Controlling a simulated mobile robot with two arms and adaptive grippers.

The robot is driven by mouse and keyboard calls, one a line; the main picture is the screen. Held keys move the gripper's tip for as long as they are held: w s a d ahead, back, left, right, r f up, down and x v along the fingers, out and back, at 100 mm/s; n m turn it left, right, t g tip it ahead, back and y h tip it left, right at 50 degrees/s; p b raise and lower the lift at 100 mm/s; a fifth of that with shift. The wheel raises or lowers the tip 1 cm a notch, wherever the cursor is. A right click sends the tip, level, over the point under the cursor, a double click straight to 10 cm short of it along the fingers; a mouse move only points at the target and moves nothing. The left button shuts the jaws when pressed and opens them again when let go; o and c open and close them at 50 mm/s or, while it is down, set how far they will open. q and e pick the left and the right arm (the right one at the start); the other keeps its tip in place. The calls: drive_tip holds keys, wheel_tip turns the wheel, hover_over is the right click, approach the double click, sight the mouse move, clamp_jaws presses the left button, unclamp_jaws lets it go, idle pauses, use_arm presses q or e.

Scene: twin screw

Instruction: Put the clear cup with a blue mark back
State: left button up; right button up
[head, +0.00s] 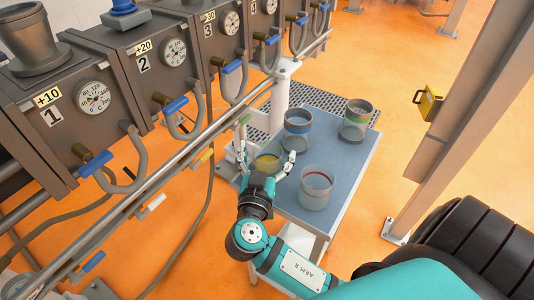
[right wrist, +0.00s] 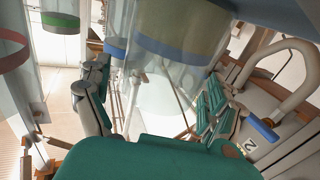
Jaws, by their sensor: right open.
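My right gripper (head: 266,152) is open and reaches over the table's left side. A yellowish cup (head: 267,163) sits between its spread fingers, partly hidden by the hand. I cannot tell whether either finger touches a cup. My left gripper is not in view.
A red-marked cup (head: 316,187) stands at the table's near side and a green-marked cup (head: 355,120) at its far right. The table (head: 340,160) is bare between them. A machine (head: 95,95) with numbered gauges and blue-handled valves runs along the left. A post (head: 455,120) stands right.

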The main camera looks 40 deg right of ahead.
drive_tip(key=b+v, duration=0.3)
drive_tip(key=v, duration=0.9)
drive_tip(key=shift+r, duration=0.15)
